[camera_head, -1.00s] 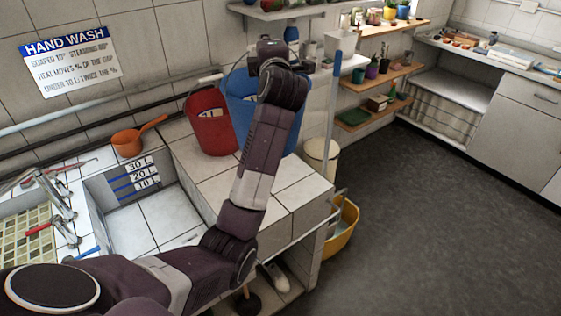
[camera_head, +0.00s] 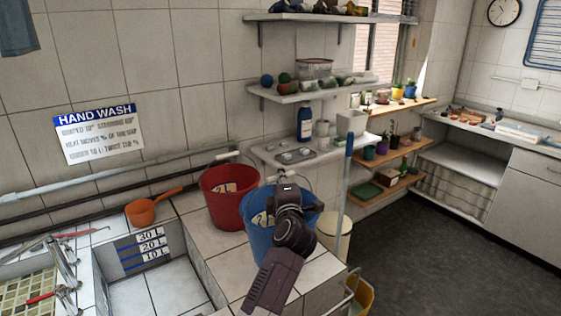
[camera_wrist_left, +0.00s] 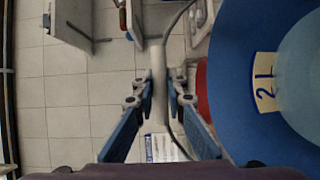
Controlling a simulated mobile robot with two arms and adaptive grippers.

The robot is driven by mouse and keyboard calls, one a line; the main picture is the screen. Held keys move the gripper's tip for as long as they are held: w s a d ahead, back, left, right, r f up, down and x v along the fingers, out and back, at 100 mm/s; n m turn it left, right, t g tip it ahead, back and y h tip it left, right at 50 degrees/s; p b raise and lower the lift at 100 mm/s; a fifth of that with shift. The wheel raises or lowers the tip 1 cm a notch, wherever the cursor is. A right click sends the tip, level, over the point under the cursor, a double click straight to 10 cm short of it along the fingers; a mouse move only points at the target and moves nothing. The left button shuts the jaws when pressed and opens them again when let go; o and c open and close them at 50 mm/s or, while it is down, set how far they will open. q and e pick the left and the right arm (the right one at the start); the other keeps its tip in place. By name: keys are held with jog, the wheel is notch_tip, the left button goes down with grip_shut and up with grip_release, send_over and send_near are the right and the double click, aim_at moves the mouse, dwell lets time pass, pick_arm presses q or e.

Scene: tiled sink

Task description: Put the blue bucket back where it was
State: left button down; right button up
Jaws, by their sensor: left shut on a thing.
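The blue bucket (camera_head: 262,240) has a pale label and shows on the tiled ledge's right part, right of and nearer than the red bucket (camera_head: 225,206). My left gripper (camera_head: 288,187) is above its rim, shut on its handle. In the left wrist view the fingers (camera_wrist_left: 158,98) close around the pale handle grip, and the blue bucket (camera_wrist_left: 232,85) fills the right side. My arm hides part of the bucket, and I cannot tell whether its base touches the ledge. My right gripper is not in view.
An orange dipper (camera_head: 143,212) lies by the sink basin at left. A shelf with a tray (camera_head: 290,155) is behind the bucket. A blue pole (camera_head: 346,190), a cream bin (camera_head: 328,232) and a yellow bucket (camera_head: 362,295) stand at right. Dark floor (camera_head: 430,260) is open.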

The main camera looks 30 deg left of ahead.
pick_arm(q)
notch_tip(320, 180, down, 5)
jog(key=shift+r, duration=0.1)
dwell(0.6)
jog(key=c, duration=2.3)
grip_release()
jog(key=shift+f, duration=0.65)
jog(key=shift+c, duration=0.2)
jog(key=o, duration=0.4)
jog(key=shift+s+d+r, duration=0.15)
jog(key=shift+s+r, duration=0.1)
jog(key=shift+f, duration=0.1)
jog(key=b+v, duration=0.2)
jog(key=v, duration=1)
jog(key=shift+f+b, duration=0.1)
jog(key=shift+b, duration=0.25)
